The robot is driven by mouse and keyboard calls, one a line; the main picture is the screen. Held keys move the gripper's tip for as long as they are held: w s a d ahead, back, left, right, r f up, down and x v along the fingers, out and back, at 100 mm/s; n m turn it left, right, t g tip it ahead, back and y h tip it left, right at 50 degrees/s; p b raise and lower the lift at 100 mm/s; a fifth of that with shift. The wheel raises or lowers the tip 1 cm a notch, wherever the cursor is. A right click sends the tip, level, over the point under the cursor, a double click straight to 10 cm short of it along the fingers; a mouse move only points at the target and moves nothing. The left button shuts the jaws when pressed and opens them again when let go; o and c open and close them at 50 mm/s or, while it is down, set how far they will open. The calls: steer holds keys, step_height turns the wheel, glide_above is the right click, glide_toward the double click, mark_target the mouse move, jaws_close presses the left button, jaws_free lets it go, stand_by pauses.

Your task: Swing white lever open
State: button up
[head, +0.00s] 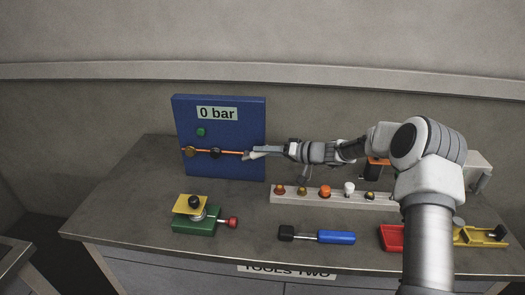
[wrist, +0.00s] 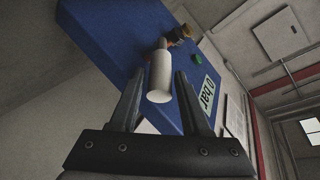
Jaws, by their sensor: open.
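The white lever (wrist: 159,78) shows in the wrist view as a white cylinder standing out from the blue panel (wrist: 110,38), its round end facing the camera. In the head view the blue panel (head: 220,172) stands upright on the bench, and an orange rod (head: 230,152) runs across it to the lever at its right edge. My gripper (head: 257,152) is at that edge and partly hides the lever. In the wrist view my gripper (wrist: 160,76) is open, with one finger on each side of the white lever and gaps showing. I see no clear contact.
The panel bears a "0 bar" label (head: 217,113) and a green button (head: 201,132). A green and yellow clamp (head: 194,226) stands in front. A pale strip with several knobs (head: 300,197), a blue-handled tool (head: 336,237) and a red tray (head: 390,239) lie to the right.

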steer(key=shift+w+a+f, duration=0.2)
steer(key=shift+a, duration=0.3)
jaws_close()
stand_by(1.2)
